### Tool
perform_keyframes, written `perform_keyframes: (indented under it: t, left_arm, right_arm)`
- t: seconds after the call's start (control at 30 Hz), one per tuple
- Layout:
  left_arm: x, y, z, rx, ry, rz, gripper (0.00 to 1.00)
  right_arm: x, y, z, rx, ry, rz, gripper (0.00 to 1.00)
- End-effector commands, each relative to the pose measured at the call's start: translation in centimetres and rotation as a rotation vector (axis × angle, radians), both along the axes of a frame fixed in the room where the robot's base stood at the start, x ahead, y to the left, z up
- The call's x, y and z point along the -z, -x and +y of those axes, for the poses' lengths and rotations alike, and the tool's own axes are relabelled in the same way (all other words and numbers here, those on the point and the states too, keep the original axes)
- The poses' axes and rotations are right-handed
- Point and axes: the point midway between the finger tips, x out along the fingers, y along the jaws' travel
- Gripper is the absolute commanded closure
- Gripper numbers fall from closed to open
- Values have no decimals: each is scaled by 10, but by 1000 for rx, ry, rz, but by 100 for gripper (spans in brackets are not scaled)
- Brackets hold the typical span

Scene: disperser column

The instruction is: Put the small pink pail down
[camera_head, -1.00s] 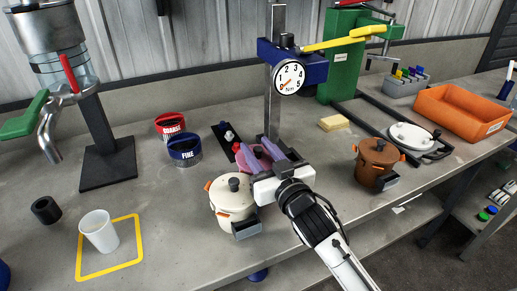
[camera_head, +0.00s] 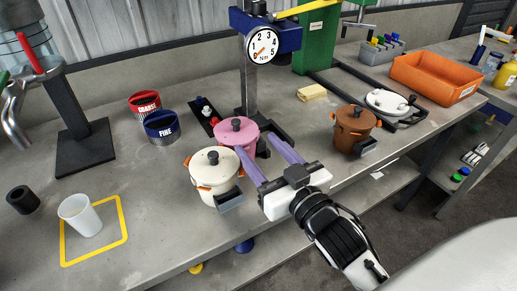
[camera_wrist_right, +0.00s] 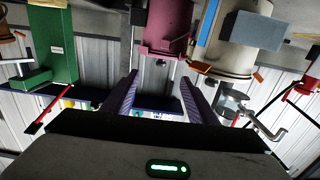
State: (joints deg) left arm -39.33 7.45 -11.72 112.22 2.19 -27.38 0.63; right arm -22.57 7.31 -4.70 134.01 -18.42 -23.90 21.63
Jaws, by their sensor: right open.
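The small pink pail (camera_head: 246,141), with a pink lid and black knob, stands upright on the bench at the foot of the gauge post. My right gripper (camera_head: 254,142) is open, its two purple fingers pointing at the pail from the front right. In the right wrist view the pink pail (camera_wrist_right: 167,26) lies beyond the fingertips (camera_wrist_right: 158,78), with nothing held between them. Its lower front is partly hidden by a finger and the cream pot in the head view. My left gripper is not in view.
A cream pot (camera_head: 206,182) stands close to the pail's front left. A brown pot (camera_head: 349,137) stands to the right. The post with a dial gauge (camera_head: 262,46) rises behind the pail. A white cup (camera_head: 82,217) stands in a yellow outline at left. Bare bench lies between.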

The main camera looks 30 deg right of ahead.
Motion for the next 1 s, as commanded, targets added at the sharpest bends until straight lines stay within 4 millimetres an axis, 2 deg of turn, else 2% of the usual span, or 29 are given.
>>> perform_keyframes:
  t: [0.03, 0.2, 0.3, 0.47, 0.8, 1.0]
  left_arm:
    - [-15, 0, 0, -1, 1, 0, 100]
    - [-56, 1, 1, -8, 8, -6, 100]
    - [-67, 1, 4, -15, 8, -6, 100]
    - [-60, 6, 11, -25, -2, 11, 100]
    - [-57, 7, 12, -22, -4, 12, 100]
    - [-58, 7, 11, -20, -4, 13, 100]
  right_arm:
    - [-13, -6, -1, 5, -1, 24, 38]
    - [-27, -32, -4, 14, -12, 207, 11]
    - [-28, -40, -3, 4, -11, 303, 11]
    - [-18, -51, -1, -5, -6, 371, 11]
    - [5, -100, -1, -4, -8, 372, 11]
    - [10, -112, 0, -5, -8, 371, 11]
